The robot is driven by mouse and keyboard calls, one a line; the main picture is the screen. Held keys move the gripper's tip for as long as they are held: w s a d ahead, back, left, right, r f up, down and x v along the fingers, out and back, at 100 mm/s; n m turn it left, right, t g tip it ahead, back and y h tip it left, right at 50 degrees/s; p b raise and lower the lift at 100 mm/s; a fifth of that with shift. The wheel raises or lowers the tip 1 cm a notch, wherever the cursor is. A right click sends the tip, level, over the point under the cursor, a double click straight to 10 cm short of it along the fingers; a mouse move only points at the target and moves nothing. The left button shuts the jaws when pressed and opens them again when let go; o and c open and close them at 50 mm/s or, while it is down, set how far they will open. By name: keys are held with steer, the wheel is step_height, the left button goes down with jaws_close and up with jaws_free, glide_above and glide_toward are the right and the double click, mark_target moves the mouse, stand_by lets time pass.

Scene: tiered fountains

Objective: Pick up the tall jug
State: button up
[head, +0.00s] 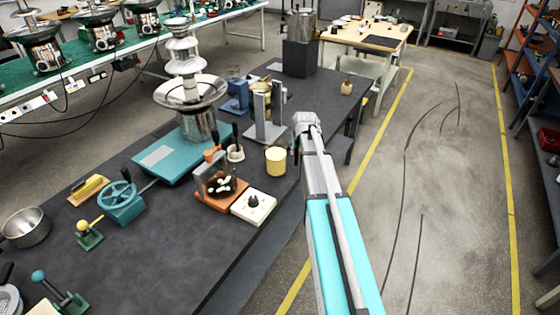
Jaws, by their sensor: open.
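A tall metal jug-like vessel (301,25) stands upright on a dark block (298,57) at the back, near the far end of the dark bench. It is small in this view, and I cannot tell for certain that it is the tall jug. My arm reaches up from the bottom right. My gripper (306,121) is at its far end, beside the bench's right edge, well short of the vessel and apart from it. It is open, with nothing seen in it; its fingers are hard to make out.
A wooden table (340,32) stands behind. The floor (450,190) at right is clear.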

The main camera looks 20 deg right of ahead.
mark_target(297, 154)
steer(key=shift+b+x, duration=2.2)
steer(key=shift+x, duration=0.35)
jaws_close()
